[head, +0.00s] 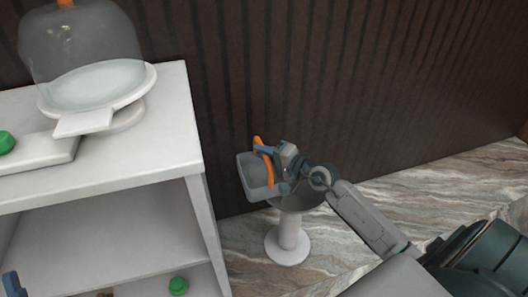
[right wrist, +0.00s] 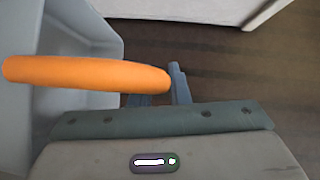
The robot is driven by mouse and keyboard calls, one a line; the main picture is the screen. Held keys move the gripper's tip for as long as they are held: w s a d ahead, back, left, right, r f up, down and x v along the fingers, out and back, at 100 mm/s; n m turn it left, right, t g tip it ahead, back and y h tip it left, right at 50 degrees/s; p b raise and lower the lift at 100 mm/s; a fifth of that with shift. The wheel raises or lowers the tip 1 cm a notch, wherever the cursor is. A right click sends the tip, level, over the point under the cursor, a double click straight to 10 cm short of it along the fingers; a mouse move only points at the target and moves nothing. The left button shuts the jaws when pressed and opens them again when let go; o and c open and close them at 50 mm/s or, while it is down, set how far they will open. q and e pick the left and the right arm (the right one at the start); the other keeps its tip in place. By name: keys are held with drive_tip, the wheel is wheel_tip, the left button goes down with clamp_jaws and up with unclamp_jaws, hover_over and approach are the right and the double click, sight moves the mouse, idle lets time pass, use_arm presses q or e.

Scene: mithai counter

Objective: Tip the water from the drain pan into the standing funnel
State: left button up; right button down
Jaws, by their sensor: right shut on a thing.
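The drain pan (head: 252,180) is a grey-blue open box with an orange handle (head: 265,168). My right gripper (head: 272,160) is shut on this handle and holds the pan up, tilted, at the upper left of the standing funnel. The funnel has a dark bowl (head: 298,201) on a white round-footed stand (head: 288,246), partly hidden by the pan and gripper. In the right wrist view the orange handle (right wrist: 85,74) crosses in front of the pan wall (right wrist: 75,40). I cannot make out any water. A blue tip of my left gripper (head: 12,284) shows at the lower left edge.
A white counter (head: 165,120) with a lower shelf stands at left, close to the pan. It bears a glass dome (head: 80,40) on a white stand and a green ball (head: 6,142). Another green ball (head: 178,285) is lower down.

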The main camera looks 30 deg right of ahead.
wheel_tip(320, 180, up, 2)
drive_tip(key=shift+r+p, duration=0.1)
drive_tip(key=shift+p, duration=0.7)
drive_tip(key=shift+r+p, duration=0.75)
drive_tip(key=shift+r, duration=0.2)
use_arm(q)
wheel_tip(320, 180, down, 18)
drive_tip(key=s+n+g, duration=0.1)
drive_tip(key=g, duration=1)
drive_tip(key=shift+d+n+y, duration=0.3)
drive_tip(key=shift+d+y, duration=0.1)
drive_tip(key=shift+d, duration=0.05)
use_arm(e)
drive_tip(key=shift+r, duration=0.15)
use_arm(q)
drive_tip(key=shift+s+g, duration=0.1)
drive_tip(key=shift+g, duration=0.2)
